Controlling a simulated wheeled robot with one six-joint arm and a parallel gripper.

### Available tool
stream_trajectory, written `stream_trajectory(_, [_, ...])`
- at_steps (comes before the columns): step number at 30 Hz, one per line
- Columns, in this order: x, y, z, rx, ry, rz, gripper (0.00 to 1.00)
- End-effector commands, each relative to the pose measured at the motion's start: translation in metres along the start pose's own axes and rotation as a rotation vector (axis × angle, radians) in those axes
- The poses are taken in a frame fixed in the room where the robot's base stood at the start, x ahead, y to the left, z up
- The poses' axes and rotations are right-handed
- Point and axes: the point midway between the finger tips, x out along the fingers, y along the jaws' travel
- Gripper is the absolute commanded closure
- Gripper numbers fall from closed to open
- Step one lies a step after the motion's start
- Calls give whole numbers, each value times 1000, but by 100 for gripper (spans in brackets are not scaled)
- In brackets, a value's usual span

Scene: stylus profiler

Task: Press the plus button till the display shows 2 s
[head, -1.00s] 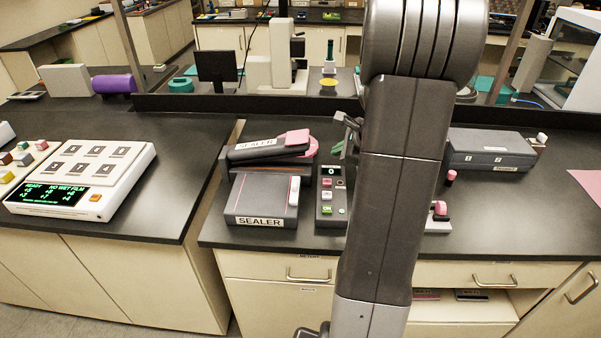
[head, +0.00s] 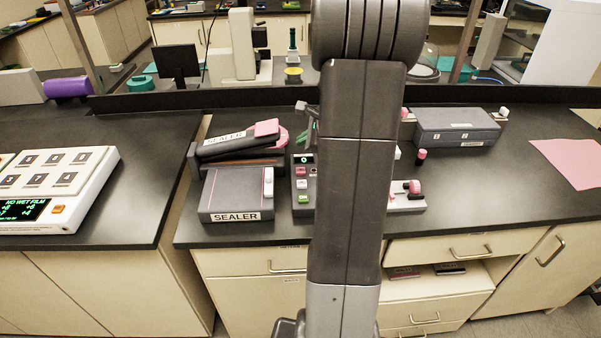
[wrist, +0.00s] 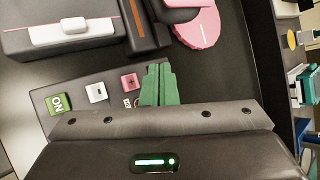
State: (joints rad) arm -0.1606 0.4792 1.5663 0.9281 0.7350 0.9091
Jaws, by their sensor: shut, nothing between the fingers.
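The control box (head: 312,206) stands right of the sealer, with a small display (head: 303,158) that reads 0. Below the display are a pink plus button (head: 300,171), a white minus button (head: 301,184) and a green ON button (head: 302,198). In the wrist view the plus button (wrist: 130,82) lies between the minus button (wrist: 97,92) and my gripper (wrist: 158,72). The gripper's green fingers are shut and empty, just right of the plus button there. They appear apart from it; height is unclear. The display is hidden in the wrist view.
The sealer (head: 232,195) stands close on the left of the box, its pink-tipped arm raised. Right of my arm are a pink-knobbed device (head: 408,200) and a grey case (head: 455,127). A white instrument (head: 70,185) sits on the left bench. The front right bench is clear.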

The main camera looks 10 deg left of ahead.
Motion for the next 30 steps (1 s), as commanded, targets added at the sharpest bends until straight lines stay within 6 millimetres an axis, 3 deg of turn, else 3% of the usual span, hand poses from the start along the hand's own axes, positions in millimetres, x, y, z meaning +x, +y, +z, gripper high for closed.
stream_trajectory(15, [49, 36, -36, 1, 1, 0, 100])
stream_trajectory(30, [52, 38, -38, 1, 0, 0, 100])
